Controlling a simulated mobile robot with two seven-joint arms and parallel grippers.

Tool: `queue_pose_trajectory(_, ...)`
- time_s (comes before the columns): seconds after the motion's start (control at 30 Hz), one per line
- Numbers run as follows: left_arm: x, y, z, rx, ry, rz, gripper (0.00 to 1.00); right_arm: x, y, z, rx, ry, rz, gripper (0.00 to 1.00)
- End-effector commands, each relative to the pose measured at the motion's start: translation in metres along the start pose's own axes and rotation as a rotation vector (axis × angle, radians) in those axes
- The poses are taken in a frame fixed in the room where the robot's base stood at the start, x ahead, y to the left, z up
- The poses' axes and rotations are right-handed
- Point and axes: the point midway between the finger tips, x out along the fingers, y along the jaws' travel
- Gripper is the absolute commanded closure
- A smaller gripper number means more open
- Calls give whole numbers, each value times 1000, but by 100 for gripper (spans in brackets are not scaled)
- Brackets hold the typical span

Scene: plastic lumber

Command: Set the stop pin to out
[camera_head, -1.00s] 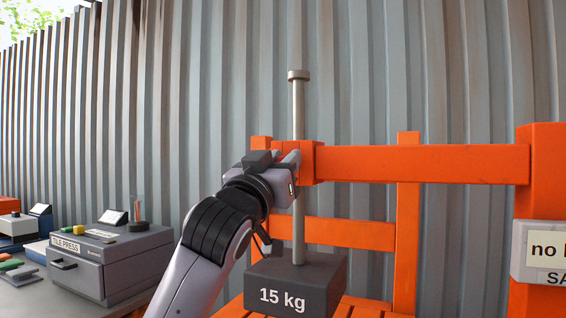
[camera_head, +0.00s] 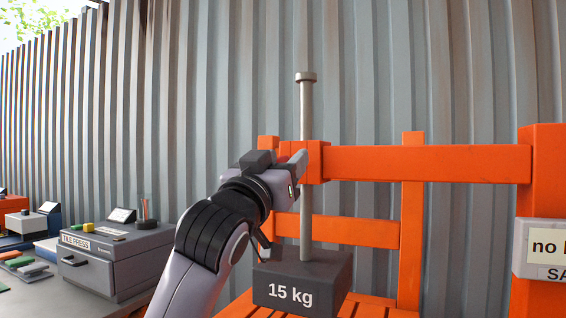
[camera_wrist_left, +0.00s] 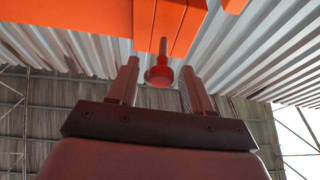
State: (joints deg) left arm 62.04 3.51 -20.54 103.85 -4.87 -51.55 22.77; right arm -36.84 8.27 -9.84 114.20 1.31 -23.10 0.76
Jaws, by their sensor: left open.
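The stop pin shows in the left wrist view as a round red knob (camera_wrist_left: 159,74) on a short stem coming out of an orange block (camera_wrist_left: 165,25). My left gripper (camera_wrist_left: 159,70) is open, with one finger on each side of the knob and visible gaps between. In the head view my left gripper (camera_head: 298,163) is at the left side of the orange guide block (camera_head: 313,162) on the crossbar. The knob is hidden there behind the gripper. A grey rod (camera_head: 306,115) passes upright through the block to a dark 15 kg weight (camera_head: 300,275). My right gripper is not in view.
The orange frame's crossbar (camera_head: 430,163) runs right to a thick post with a sign (camera_head: 545,248). A grey tile press (camera_head: 120,255) stands on a table at left. A corrugated metal wall (camera_head: 440,80) closes off the back.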

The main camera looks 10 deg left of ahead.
Motion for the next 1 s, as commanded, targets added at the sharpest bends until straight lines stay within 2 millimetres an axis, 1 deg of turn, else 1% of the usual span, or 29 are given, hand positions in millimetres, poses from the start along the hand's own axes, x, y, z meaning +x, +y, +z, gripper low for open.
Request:
queue_pose_trajectory(0.17,-16,0,2,-1,0,0,50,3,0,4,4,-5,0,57)
queue_pose_trajectory(0.4,-48,0,2,0,1,0,50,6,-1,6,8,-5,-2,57)
queue_pose_trajectory(0.6,-66,0,1,0,1,0,50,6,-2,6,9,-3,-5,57)
queue_pose_trajectory(0.73,-70,0,1,0,-1,0,50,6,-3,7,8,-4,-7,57)
queue_pose_trajectory(1.0,-70,0,0,0,-1,0,50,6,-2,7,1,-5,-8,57)
